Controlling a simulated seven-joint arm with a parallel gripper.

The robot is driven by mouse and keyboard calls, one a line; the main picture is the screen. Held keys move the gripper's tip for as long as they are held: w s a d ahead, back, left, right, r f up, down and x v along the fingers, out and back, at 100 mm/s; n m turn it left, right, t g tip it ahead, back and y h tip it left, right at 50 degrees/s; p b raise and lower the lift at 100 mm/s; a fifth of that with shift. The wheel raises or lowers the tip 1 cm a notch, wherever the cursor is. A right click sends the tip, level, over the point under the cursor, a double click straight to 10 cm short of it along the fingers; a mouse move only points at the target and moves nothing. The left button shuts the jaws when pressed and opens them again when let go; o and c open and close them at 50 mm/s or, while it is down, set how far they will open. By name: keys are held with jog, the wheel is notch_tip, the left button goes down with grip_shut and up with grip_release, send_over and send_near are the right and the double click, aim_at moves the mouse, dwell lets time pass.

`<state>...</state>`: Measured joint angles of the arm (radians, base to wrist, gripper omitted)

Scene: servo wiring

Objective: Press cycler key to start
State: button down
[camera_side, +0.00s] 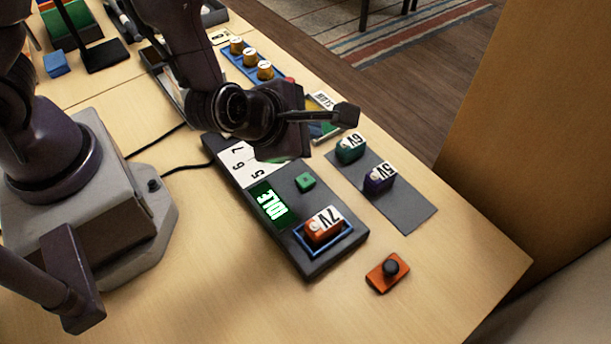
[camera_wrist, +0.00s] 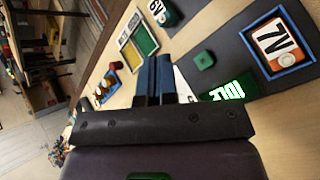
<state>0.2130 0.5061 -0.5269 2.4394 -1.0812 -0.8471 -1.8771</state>
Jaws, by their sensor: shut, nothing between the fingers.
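The cycler (camera_side: 288,250) is a long dark box on the table with a lit green display (camera_side: 269,204) that appears to read "IDLE". Its green key (camera_side: 305,182) sits beside the display, and it also shows in the wrist view (camera_wrist: 204,60). An orange block marked 7V (camera_side: 322,226) sits in the blue-rimmed bay (camera_side: 346,236) at the cycler's near end; the wrist view shows it too (camera_wrist: 277,46). My gripper (camera_side: 345,115) is shut and empty, held above the table near the cycler's far part. In the wrist view its closed fingers (camera_wrist: 155,78) are apart from the green key.
A grey mat (camera_side: 408,210) right of the cycler holds a green 6V block (camera_side: 350,148) and a purple 5V block (camera_side: 379,179). An orange piece with a black knob (camera_side: 388,272) lies in front. Yellow-topped pieces (camera_side: 250,57) stand behind.

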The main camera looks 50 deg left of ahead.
aim_at(306, 182)
jog(key=shift+f, duration=4.3)
jog(key=shift+f, duration=0.1)
jog(key=shift+f, duration=0.3)
jog(key=shift+f, duration=0.5)
jog(key=shift+r, duration=0.95)
jog(key=shift+r, duration=2.5)
